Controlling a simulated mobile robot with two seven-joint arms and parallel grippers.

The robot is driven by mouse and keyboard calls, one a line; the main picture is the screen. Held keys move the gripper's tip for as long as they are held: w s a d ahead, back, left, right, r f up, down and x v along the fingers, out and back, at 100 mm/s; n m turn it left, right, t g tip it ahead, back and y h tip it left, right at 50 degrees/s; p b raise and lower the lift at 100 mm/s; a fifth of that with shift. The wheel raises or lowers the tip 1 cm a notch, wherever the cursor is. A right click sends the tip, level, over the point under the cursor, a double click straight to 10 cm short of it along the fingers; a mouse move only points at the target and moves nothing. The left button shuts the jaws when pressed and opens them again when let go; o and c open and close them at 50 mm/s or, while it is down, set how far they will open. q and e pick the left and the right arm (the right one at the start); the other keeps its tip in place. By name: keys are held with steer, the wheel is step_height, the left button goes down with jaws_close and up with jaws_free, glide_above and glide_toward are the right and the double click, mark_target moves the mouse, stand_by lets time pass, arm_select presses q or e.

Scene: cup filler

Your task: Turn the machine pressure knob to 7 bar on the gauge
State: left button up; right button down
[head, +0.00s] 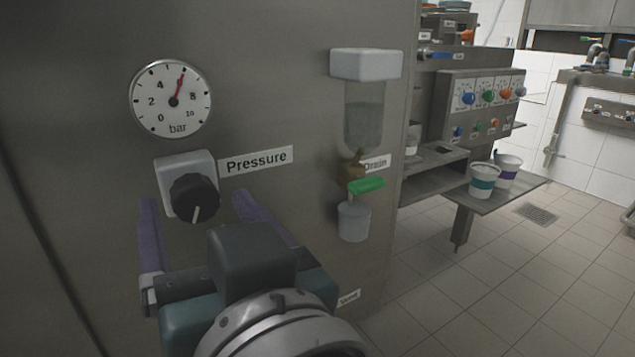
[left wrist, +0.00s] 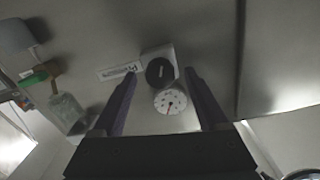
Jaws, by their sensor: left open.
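The black pressure knob (head: 194,198) sits on a pale square plate on the machine's steel front, its white mark pointing down. The knob also shows in the left wrist view (left wrist: 160,71), between the fingertips. Above it, the round bar gauge (head: 171,99) has a red needle pointing up and slightly right, at about 6, between the 4 and the 8. My left gripper (head: 193,199) is open, with its purple fingers spread on both sides of the knob. I see gaps between fingers and knob and cannot tell its exact depth. My right gripper is not in view.
A "Pressure" label (head: 256,161) is right of the knob. Further right hangs a drain unit with a clear bowl (head: 364,115), a green lever (head: 366,186) and a small cup (head: 354,221). A shelf with two cups and a knob panel (head: 482,96) stand beyond, over tiled floor.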

arm_select(q)
jaws_close()
stand_by(0.7)
